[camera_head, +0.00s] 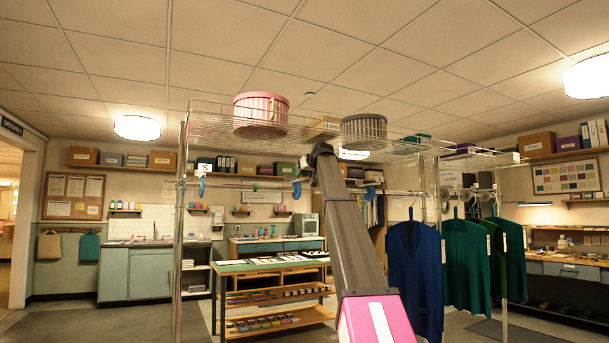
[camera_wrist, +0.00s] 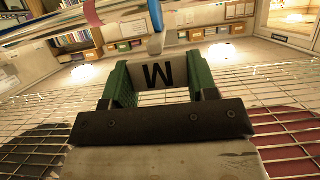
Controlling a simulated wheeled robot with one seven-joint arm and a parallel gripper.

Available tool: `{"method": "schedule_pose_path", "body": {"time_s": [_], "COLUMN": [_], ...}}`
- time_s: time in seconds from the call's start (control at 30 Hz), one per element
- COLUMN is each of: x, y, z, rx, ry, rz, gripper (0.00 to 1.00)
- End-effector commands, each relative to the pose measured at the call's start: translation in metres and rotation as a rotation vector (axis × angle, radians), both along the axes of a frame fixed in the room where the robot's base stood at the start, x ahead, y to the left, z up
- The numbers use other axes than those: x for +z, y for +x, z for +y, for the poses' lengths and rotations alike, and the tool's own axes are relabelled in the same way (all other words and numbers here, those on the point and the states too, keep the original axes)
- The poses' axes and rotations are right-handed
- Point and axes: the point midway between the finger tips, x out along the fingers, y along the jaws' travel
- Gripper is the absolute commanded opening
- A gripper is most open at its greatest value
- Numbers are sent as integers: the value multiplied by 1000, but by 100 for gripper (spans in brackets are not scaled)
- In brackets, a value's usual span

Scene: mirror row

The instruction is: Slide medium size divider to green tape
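A pale plate with one dark letter, which reads as W here and could be an upside-down M, is the divider (camera_wrist: 158,75) in the wrist view. My gripper (camera_wrist: 160,82) has its two green fingers at the left and right edges of this plate. I cannot tell whether they press on it. In the head view my gripper (camera_head: 321,149) is raised at the hanging rail (camera_head: 247,186) and hides that divider. Another divider, marked S (camera_head: 205,163), is on the rail farther left. I cannot make out green tape for certain.
A wire shelf (camera_head: 215,120) above the rail carries a pink striped basket (camera_head: 261,114) and a grey basket (camera_head: 364,131). Blue hooks hang on the rail. Dark blue (camera_head: 415,265) and green garments hang at right. A work table (camera_head: 270,265) stands behind.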

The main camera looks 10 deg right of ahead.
Motion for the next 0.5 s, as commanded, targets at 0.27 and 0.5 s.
{"method": "schedule_pose_path", "body": {"time_s": [0.27,0.5], "x": [0,0], "y": [-4,-20], "z": [12,63], "rx": [2,5], "ry": [1,-1], "rz": [0,-1], "gripper": [11,11]}}
